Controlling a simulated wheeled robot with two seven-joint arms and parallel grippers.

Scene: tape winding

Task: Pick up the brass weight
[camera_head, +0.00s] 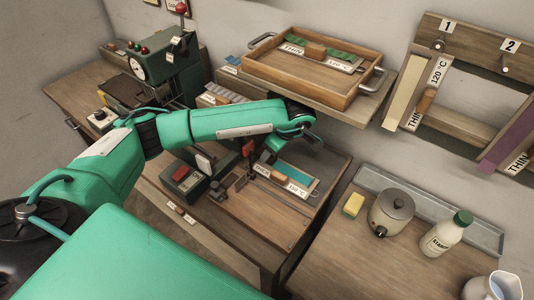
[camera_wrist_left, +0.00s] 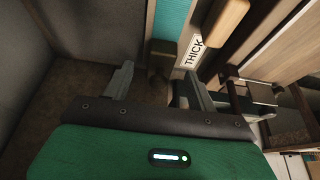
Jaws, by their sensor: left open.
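In the left wrist view a dull olive-brown block (camera_wrist_left: 163,47), which looks like the brass weight, sits at the near end of a teal strip (camera_wrist_left: 173,16). My left gripper (camera_wrist_left: 150,78) is open, its two fingers apart, with the block just beyond the fingertips. I see nothing held between the fingers. In the head view my left arm reaches over the middle bench, and its gripper (camera_head: 258,155) hangs by the teal strip (camera_head: 296,177). I cannot clearly pick out the weight there; the arm and gripper partly cover that area. My right gripper is in neither view.
A wooden tray (camera_head: 300,82) stands on a raised shelf close behind my left arm. A red-buttoned device (camera_head: 186,177) stands left of the gripper. A sponge (camera_head: 353,204), a pot (camera_head: 390,211) and a bottle (camera_head: 444,234) stand on the right bench. The middle bench's front is mostly clear.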

